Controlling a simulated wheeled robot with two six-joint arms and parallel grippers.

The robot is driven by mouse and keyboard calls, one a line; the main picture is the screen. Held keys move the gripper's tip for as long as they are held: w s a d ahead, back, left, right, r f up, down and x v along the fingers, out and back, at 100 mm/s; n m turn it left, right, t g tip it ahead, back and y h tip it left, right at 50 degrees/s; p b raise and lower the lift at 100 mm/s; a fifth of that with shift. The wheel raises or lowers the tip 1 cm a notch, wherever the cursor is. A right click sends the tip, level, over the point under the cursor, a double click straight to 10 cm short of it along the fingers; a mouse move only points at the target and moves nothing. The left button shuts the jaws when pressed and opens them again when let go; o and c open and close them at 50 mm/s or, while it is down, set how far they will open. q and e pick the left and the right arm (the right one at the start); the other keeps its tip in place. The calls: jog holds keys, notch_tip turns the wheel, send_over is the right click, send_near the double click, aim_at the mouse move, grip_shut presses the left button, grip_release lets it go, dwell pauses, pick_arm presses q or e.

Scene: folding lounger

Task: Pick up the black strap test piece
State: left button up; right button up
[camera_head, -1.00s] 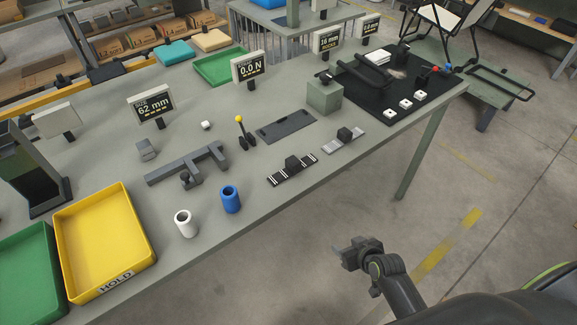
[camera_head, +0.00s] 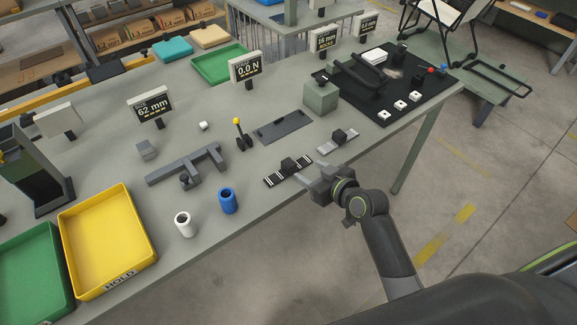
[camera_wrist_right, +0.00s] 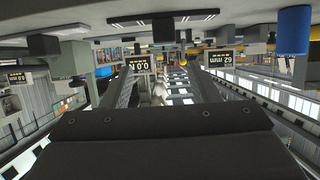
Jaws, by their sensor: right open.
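The black strap test piece (camera_head: 272,180) lies flat near the front edge of the table, with white stripes and a black block standing on its middle. It also shows upside down at the top of the right wrist view (camera_wrist_right: 165,19). My right gripper (camera_head: 314,180) is open and empty, at the table's front edge just right of the strap and apart from it. Its two fingers (camera_wrist_right: 155,88) show spread in the wrist view. My left gripper is not in view.
A grey strap piece (camera_head: 350,140) with a black block lies behind and right. A blue cylinder (camera_head: 228,201) and a white one (camera_head: 185,224) stand to the left. A grey bracket (camera_head: 190,165) and a dark plate (camera_head: 285,127) lie further back. A yellow tray (camera_head: 103,250) is far left.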

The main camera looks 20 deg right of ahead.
aim_at(290, 164)
jog(key=x, duration=0.5)
jog(key=shift+p, duration=0.35)
jog(key=shift+w+a+f, duration=0.25)
jog(key=shift+w+a, duration=0.1)
jog(key=shift+w, duration=0.05)
jog(key=p+x, duration=0.1)
jog(key=x, duration=0.2)
jog(key=shift+s+a+f, duration=0.15)
jog(key=shift+a+f, duration=0.05)
jog(key=shift+w+a+f, duration=0.15)
jog(key=shift+w+f, duration=0.15)
jog(key=shift+w, duration=0.25)
jog(key=c, duration=1.1)
